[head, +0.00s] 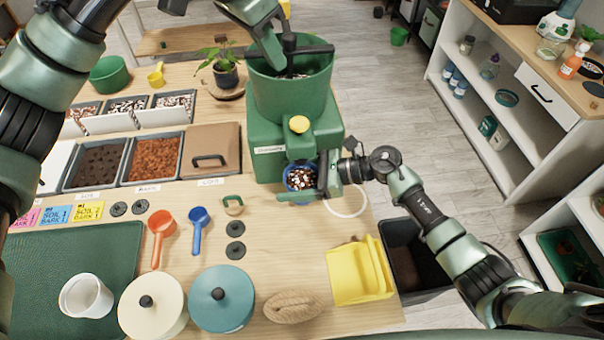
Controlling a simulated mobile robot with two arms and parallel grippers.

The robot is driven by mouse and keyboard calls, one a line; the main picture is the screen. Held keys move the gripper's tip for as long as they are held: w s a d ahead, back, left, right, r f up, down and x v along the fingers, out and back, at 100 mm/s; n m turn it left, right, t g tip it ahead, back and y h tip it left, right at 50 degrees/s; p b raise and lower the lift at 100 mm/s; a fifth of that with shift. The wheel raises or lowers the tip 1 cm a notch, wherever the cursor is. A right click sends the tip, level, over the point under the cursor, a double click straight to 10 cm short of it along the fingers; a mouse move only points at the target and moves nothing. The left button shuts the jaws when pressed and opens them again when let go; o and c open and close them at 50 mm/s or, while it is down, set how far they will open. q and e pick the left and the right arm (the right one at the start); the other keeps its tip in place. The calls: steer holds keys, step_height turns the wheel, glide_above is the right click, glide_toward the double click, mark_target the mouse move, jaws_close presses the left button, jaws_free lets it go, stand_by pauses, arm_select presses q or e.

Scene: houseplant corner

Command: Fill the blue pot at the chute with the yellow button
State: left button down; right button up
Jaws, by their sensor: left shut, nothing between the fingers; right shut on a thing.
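The green machine (265,158) stands on the bench with a green hopper (290,100) on top and a round yellow button (299,124) on its front. The blue pot (288,186) is below the button, at the machine's front, where the chute's mouth is hard to make out. Brown and white mix shows inside the pot. My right gripper (302,184) is shut on the blue pot from the right. My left gripper (272,52) is shut and empty over the hopper's rim, above and behind the button, and apart from it.
Bins of soil and bark (155,157) lie left of the machine. Scoops (162,225), lidded jars (222,298) and a white cup (86,297) are at the front left. A yellow dustpan-like piece (358,272) lies at the bench's right edge.

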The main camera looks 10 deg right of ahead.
steer(key=shift+s+r+p, duration=0.1)
steer(key=shift+s+p, duration=0.5)
steer(key=shift+s, duration=0.75)
steer(key=s+p, duration=0.2)
steer(key=s, duration=0.8)
steer(key=shift+s+p, duration=0.15)
steer(key=shift+p, duration=0.2)
